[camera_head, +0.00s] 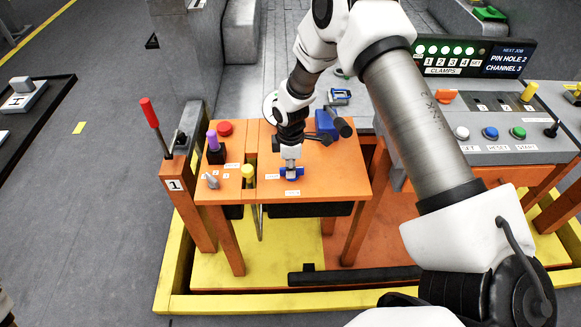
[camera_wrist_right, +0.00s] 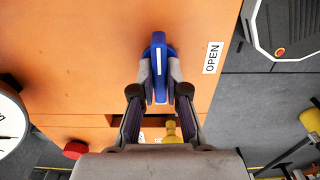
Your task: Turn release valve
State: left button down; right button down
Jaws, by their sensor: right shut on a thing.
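The release valve is a blue handle with a white line along it, on the orange panel top (camera_head: 335,188). The blue valve handle (camera_wrist_right: 158,52) shows in the right wrist view between the two fingers, its white line running up the picture. In the head view the valve (camera_head: 298,173) is partly hidden under the gripper. My right gripper (camera_head: 291,165) points down at it from above and is shut on it; the fingers also show in the wrist view (camera_wrist_right: 159,76). A white OPEN label (camera_wrist_right: 212,57) lies to the right of the handle there. My left gripper is not in view.
A yellow knob (camera_head: 248,171), a purple-topped knob (camera_head: 212,141), a red button (camera_head: 225,128) and a small grey lever (camera_head: 211,181) stand left of the valve. A red-handled lever (camera_head: 150,113) rises at the panel's left. A blue part with a dark handle (camera_head: 328,123) stands behind.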

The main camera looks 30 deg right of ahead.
jog(key=c, duration=1.2)
grip_release()
notch_tip(320, 180, up, 12)
jog(key=shift+f, duration=0.1)
